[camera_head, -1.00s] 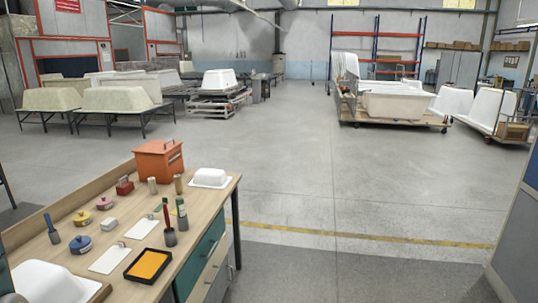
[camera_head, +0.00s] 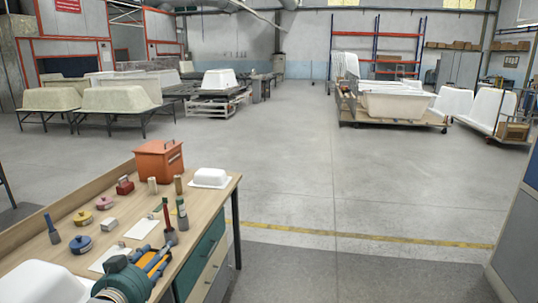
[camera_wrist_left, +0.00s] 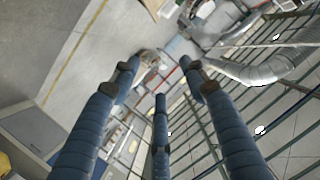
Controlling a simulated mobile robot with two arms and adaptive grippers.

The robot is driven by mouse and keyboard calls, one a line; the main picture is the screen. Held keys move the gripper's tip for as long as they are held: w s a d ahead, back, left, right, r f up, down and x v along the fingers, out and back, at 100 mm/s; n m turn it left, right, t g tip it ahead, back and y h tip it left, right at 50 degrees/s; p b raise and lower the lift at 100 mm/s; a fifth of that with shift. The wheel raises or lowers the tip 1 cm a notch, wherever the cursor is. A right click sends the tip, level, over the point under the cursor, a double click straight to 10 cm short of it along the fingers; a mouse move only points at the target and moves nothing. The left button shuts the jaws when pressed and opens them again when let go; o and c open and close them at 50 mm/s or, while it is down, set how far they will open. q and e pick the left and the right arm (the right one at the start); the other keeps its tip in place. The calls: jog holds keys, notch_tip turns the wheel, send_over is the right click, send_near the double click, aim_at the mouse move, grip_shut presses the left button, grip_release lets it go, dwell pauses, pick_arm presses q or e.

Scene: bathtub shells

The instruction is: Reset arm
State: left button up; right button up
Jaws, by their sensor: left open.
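My left gripper (camera_head: 157,259) comes in at the bottom of the head view, over the front part of the workbench (camera_head: 205,215). It has a green body and blue padded fingers. In the left wrist view its three fingers (camera_wrist_left: 159,80) are spread apart, with nothing between them. The gripper covers most of the black tray with the orange inside (camera_head: 153,265); whether it touches the tray I cannot tell. My right gripper is in neither view.
The bench holds an orange box (camera_head: 159,160), a small white tub model (camera_head: 210,177), a larger white shell (camera_head: 42,284), blue (camera_head: 81,244) and yellow (camera_head: 83,217) pots, brushes and white cards. Open floor (camera_head: 320,190) lies right of the bench.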

pick_arm(q)
jog(key=s+d+f+n+g, duration=0.1)
jog(key=s+d+f+g, duration=0.2)
jog(key=s+f, duration=0.6)
jog(key=s+d+f+g, duration=0.3)
jog(key=s+f, duration=0.6)
jog(key=s+d+f+n+g, duration=0.1)
jog(key=s+f+g, duration=0.2)
jog(key=s, duration=0.7)
jog(key=s+d+f+g, duration=0.1)
jog(key=s+f+g, duration=0.25)
jog(key=s, duration=0.55)
notch_tip(320, 180, down, 25)
jog(key=s, duration=0.1)
jog(key=s+a+f+g, duration=0.1)
jog(key=s+a+f, duration=0.2)
jog(key=s+f, duration=1.4)
jog(key=shift+s+a+f+g+y, duration=0.15)
jog(key=shift+s+f+g+y, duration=0.25)
jog(key=shift+s, duration=0.1)
